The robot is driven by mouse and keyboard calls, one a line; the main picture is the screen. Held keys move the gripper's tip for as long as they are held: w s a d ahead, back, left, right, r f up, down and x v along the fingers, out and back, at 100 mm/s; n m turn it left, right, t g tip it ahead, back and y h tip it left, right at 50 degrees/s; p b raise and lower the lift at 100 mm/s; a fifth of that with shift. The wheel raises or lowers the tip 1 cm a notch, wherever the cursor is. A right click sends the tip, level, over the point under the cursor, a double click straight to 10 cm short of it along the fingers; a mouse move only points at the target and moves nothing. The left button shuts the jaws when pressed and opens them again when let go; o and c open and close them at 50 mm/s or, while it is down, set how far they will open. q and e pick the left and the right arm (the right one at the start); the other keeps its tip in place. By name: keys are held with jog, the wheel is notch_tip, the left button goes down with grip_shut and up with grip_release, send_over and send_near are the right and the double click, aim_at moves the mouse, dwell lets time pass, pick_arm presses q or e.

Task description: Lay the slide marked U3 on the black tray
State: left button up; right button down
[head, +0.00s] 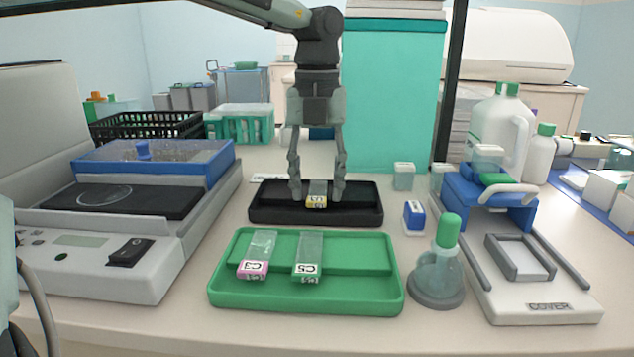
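A slide with a yellow label (317,200) lies on the black tray (265,214), near its middle. Its label is small and partly blurred; it seems to read U3. My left gripper (317,192) points straight down over the black tray. Its fingers stand on either side of the slide, with a visible gap on each side, so it is open. My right gripper is not in view.
A green tray (347,293) in front holds a pink-labelled slide (255,257) and a green-labelled slide (308,258). A grey heating device (100,270) stands left. A bottle with a green cap (437,280), a small blue box (414,215) and a COVER station (540,306) stand right.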

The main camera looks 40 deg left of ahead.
pick_arm(q)
jog(key=shift+r, duration=0.1)
notch_tip(320, 180, up, 12)
dwell(0.6)
dwell(0.4)
